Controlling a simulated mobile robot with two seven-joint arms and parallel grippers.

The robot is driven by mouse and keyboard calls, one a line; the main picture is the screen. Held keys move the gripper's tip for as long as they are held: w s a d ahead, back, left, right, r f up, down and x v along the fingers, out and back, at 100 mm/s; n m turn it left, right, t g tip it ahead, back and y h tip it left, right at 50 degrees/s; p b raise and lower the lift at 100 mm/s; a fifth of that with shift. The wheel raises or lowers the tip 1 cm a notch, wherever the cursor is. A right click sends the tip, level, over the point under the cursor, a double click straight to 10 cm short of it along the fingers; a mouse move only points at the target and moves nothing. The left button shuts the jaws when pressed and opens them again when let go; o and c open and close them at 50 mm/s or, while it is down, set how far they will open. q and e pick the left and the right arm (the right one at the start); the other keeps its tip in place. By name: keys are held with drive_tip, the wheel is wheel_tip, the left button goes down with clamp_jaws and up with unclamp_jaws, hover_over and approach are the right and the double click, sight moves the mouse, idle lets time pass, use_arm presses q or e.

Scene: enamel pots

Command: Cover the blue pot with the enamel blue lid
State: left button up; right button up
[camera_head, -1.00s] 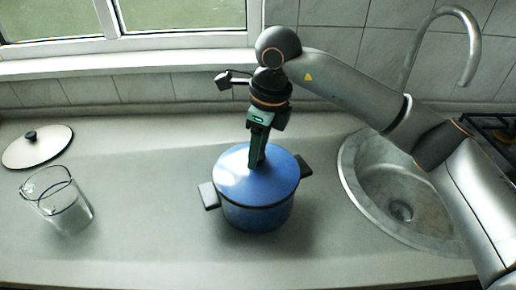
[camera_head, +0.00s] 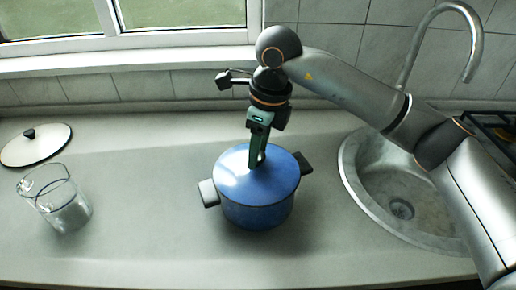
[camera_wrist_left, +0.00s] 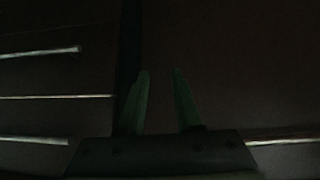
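The blue pot (camera_head: 257,217) stands on the counter in the middle of the head view, with dark side handles. The enamel blue lid (camera_head: 232,178) lies over its mouth and looks level; I see no clear gap at the rim. My right gripper (camera_head: 257,163) points down at the lid's centre, its fingers around the knob, which they hide. It appears shut on the lid. My left gripper (camera_wrist_left: 160,75) shows only in the dark left wrist view, its fingers apart with nothing between them. It faces dark brown panels with pale bars.
A glass jug (camera_head: 62,205) stands at the left, in front of a pale round lid with a black knob (camera_head: 38,150). A round sink (camera_head: 385,205) and tap (camera_head: 470,60) are at the right. The counter between jug and pot is clear.

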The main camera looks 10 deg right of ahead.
drive_tip(key=o, duration=0.5)
drive_tip(key=shift+r, duration=0.1)
drive_tip(key=shift+s+d+r, duration=0.2)
drive_tip(key=shift+d+r, duration=0.05)
drive_tip(key=shift+r, duration=1.8)
drive_tip(key=shift+s+d+r, duration=0.2)
drive_tip(key=shift+d+r, duration=0.1)
drive_tip(key=shift+r, duration=1.7)
drive_tip(key=shift+s+d+r, duration=0.2)
drive_tip(key=shift+d+r, duration=0.05)
drive_tip(key=shift+r, duration=1.8)
drive_tip(key=shift+r, duration=0.1)
